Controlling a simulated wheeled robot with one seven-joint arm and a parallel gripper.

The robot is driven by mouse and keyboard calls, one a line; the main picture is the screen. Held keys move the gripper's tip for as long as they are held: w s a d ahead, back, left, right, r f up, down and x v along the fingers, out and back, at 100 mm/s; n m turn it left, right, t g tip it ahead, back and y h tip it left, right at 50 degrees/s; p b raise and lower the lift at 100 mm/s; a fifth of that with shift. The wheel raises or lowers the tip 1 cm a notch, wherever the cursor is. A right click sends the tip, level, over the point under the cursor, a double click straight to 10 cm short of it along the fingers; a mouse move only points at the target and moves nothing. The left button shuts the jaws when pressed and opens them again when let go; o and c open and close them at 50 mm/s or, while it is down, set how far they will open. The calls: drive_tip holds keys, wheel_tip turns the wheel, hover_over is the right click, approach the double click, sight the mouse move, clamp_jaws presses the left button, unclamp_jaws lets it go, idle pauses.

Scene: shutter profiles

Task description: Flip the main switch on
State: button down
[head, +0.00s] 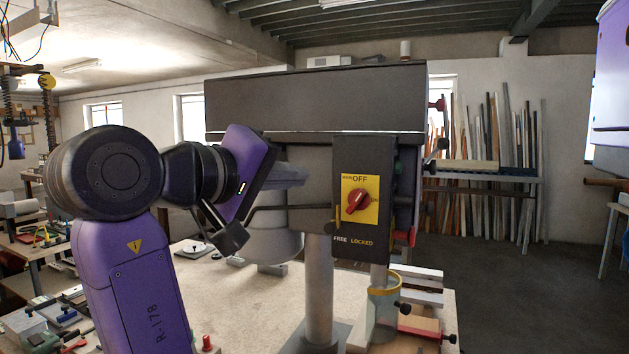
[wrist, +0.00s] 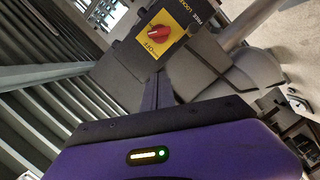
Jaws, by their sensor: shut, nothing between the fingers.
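The main switch is a red rotary knob (head: 358,201) on a yellow plate (head: 371,183) marked OFF, on the dark front panel of a large grey machine. Its grip lies slanted, lower left to upper right, in the head view. The red knob also shows in the wrist view (wrist: 158,33), beyond the fingertips. My gripper (head: 303,174) is left of the panel, with its fingers pointing right. It is shut and empty, and looks apart from the knob. In the wrist view the closed fingers (wrist: 158,88) point toward the yellow plate.
The dark panel (head: 345,250) also carries FREE and LOCKED labels below the switch. A grey column (head: 319,290) stands under the machine on a pale worktop (head: 225,300). Timber strips (head: 500,170) lean on the back wall. Open floor (head: 500,300) shows at right.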

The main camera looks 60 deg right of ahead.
drive_tip(key=p, duration=0.3)
approach(355, 189)
drive_tip(key=w+d, duration=0.1)
drive_tip(key=w+d+r, duration=0.1)
drive_tip(key=d, duration=0.1)
drive_tip(key=w+d+r, duration=0.1)
drive_tip(key=shift+d, duration=0.3)
drive_tip(key=shift+s+d+f, duration=0.25)
drive_tip(key=shift+s+f, duration=0.2)
drive_tip(key=shift+s, duration=0.15)
drive_tip(key=shift+s+d+f, duration=0.25)
drive_tip(key=shift+s+f, duration=0.2)
drive_tip(key=shift+s, duration=0.1)
drive_tip(key=shift+s+d+f+p, duration=0.1)
drive_tip(key=shift+s+f+p, duration=0.3)
drive_tip(key=shift+s, duration=0.15)
